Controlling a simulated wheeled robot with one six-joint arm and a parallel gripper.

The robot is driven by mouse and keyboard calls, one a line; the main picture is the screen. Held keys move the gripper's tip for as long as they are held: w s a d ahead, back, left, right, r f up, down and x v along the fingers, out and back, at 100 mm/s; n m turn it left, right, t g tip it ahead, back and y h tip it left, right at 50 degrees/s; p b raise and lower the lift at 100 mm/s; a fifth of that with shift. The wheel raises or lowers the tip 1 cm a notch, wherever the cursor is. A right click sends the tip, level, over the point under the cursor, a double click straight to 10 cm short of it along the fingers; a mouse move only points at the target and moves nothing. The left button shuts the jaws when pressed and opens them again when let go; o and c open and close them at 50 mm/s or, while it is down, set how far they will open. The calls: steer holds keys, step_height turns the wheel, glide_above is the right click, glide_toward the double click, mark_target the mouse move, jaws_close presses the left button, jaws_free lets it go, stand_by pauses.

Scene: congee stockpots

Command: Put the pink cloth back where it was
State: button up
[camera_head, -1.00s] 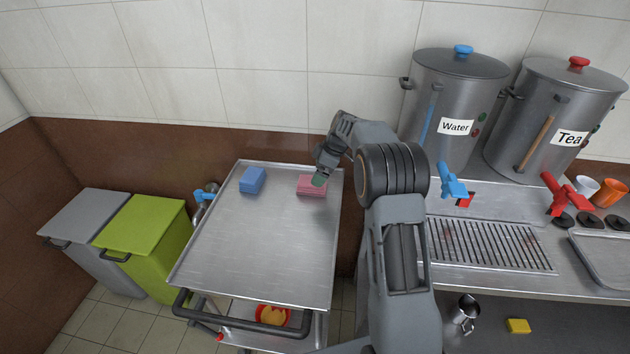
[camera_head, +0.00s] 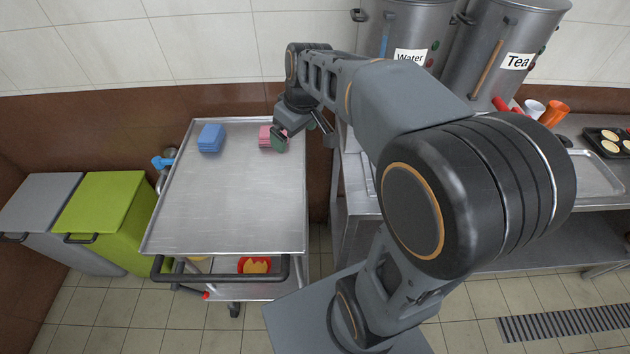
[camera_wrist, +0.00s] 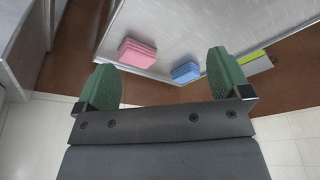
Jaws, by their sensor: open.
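The pink cloth (camera_head: 267,138) is a folded stack at the far right corner of the steel trolley top (camera_head: 228,208). It also shows in the wrist view (camera_wrist: 138,52), ahead of the fingers and left of centre. A blue folded cloth (camera_head: 211,138) lies at the far left of the same top. It also shows in the wrist view (camera_wrist: 186,72). My gripper (camera_head: 300,140) is beside the pink cloth at the trolley's right edge. In the wrist view its green fingers (camera_wrist: 160,90) are wide apart with nothing between them. The head view partly hides the cloth behind a finger.
Green (camera_head: 104,212) and grey (camera_head: 38,215) bins stand left of the trolley. The counter with the Water (camera_head: 402,25) and Tea (camera_head: 500,45) stockpots is on the right. The trolley's lower shelf holds a red container (camera_head: 254,265). The trolley top's middle is clear.

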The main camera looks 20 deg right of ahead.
steer(key=s+f+m+t+h, duration=0.1)
steer(key=s+f+m, duration=0.3)
steer(key=s, duration=0.9)
steer(key=shift+a+m, duration=0.25)
steer(key=shift+m, duration=0.35)
steer(key=shift+f, duration=0.1)
steer(key=shift+c, duration=0.3)
